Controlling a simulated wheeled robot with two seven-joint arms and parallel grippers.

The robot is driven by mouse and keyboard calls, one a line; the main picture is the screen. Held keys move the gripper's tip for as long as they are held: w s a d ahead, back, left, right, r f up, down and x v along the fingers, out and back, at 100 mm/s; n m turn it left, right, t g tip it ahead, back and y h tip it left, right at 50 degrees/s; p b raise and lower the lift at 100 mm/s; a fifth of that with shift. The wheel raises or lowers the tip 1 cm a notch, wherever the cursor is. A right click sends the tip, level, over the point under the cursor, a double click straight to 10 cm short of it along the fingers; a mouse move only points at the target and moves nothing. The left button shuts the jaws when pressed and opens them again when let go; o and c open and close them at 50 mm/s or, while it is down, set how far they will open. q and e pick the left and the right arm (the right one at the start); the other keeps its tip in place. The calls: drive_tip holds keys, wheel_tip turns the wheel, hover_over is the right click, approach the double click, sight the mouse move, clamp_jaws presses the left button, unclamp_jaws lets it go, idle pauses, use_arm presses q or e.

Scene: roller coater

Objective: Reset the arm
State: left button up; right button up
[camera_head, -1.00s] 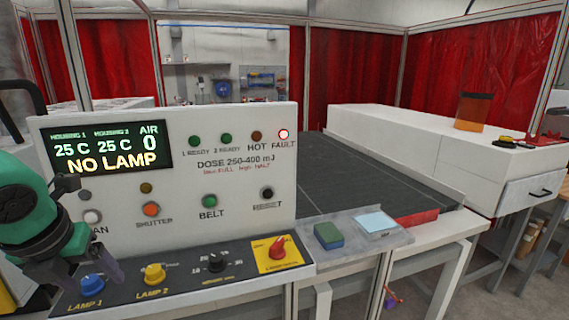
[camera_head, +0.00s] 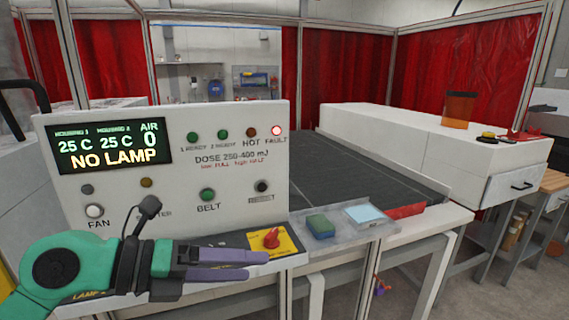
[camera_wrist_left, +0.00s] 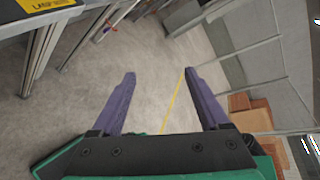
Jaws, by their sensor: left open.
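My left arm comes in from the left in the head view, in front of the control panel (camera_head: 240,150). My left gripper (camera_head: 268,267) points right, with its purple fingers just in front of the red knob (camera_head: 271,238) on its yellow plate. The gripper is open and empty. In the left wrist view its two fingers (camera_wrist_left: 158,82) stand wide apart over bare floor. The arm hides the lamp knobs and part of the shutter button. The display (camera_head: 108,147) reads 25 C, 25 C, AIR 0 and NO LAMP. The FAULT light (camera_head: 276,131) is lit red. My right gripper is not in view.
A green and blue block (camera_head: 320,226) and a light blue pad (camera_head: 366,214) lie on the grey shelf right of the panel. The dark belt (camera_head: 370,175) runs behind. Cardboard boxes (camera_wrist_left: 250,112) stand on the floor in the wrist view.

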use_arm(q)
wheel_tip(320, 180, up, 8)
drive_tip(key=w+n+t+h, duration=0.2)
drive_tip(key=n+t+h, duration=0.4)
drive_tip(key=w+a+n+t+y, duration=0.4)
drive_tip(key=a+n+t+y, duration=0.15)
drive_tip(key=n+t, duration=0.35)
drive_tip(key=w+a+f+n+g+y, duration=0.2)
drive_tip(key=a+f+n+y, duration=0.5)
drive_tip(key=f+n, duration=0.2)
drive_tip(key=w+a+f+n+g+y, duration=0.1)
drive_tip(key=a+f+n+y, duration=0.5)
drive_tip(key=f+n+y, duration=0.25)
drive_tip(key=s+d+f+n+g+h, duration=0.1)
drive_tip(key=s+f+g, duration=0.6)
drive_tip(key=s+f, duration=0.45)
drive_tip(key=s+d+f+n+g+h, duration=0.15)
drive_tip(key=s+f+g, duration=0.6)
drive_tip(key=f, duration=0.75)
wheel_tip(320, 180, down, 21)
drive_tip(key=s, duration=0.2)
drive_tip(key=s+a+f+g, duration=0.2)
drive_tip(key=s+a+f, duration=0.1)
drive_tip(key=s+f, duration=1.2)
drive_tip(key=shift+s+f, duration=0.15)
drive_tip(key=shift+s, duration=0.9)
